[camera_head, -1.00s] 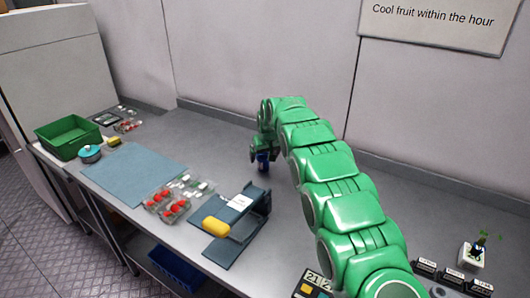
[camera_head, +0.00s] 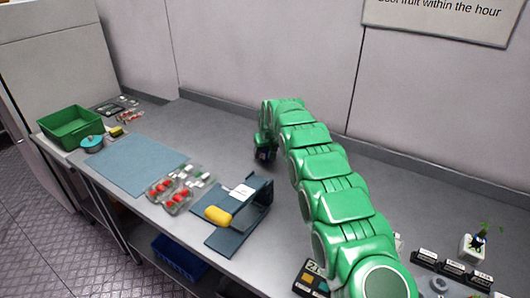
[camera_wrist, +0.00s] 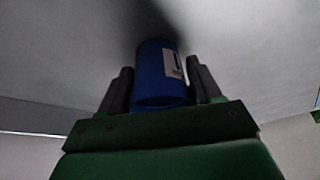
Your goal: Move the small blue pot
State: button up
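A small blue pot (camera_wrist: 158,75) with a white label stands between the two fingers of my gripper (camera_wrist: 161,84) in the wrist view. The fingers lie close along both its sides and appear to be shut on it. Its far end meets a dark shadow on the grey surface; I cannot tell whether it touches that surface. In the head view my gripper (camera_head: 264,152) is low over the rear middle of the counter, and the pot is mostly hidden in its dark shape.
On the counter (camera_head: 215,130) are a green crate (camera_head: 76,137), a teal-lidded pot (camera_head: 92,143), a blue mat (camera_head: 138,165), clear punnets of red berries (camera_head: 170,196) and a dark stand (camera_head: 240,232) with a yellow object. Labelled black blocks (camera_head: 452,268) and a plant pot (camera_head: 472,250) are at right.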

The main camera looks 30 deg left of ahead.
aim_at(284, 165)
jog(key=c, duration=0.4)
jog(key=shift+d, duration=4.65)
jog(key=shift+d+r, duration=0.1)
jog(key=shift+d, duration=5.35)
jog(key=o, duration=1.1)
jog(key=shift+c, duration=0.2)
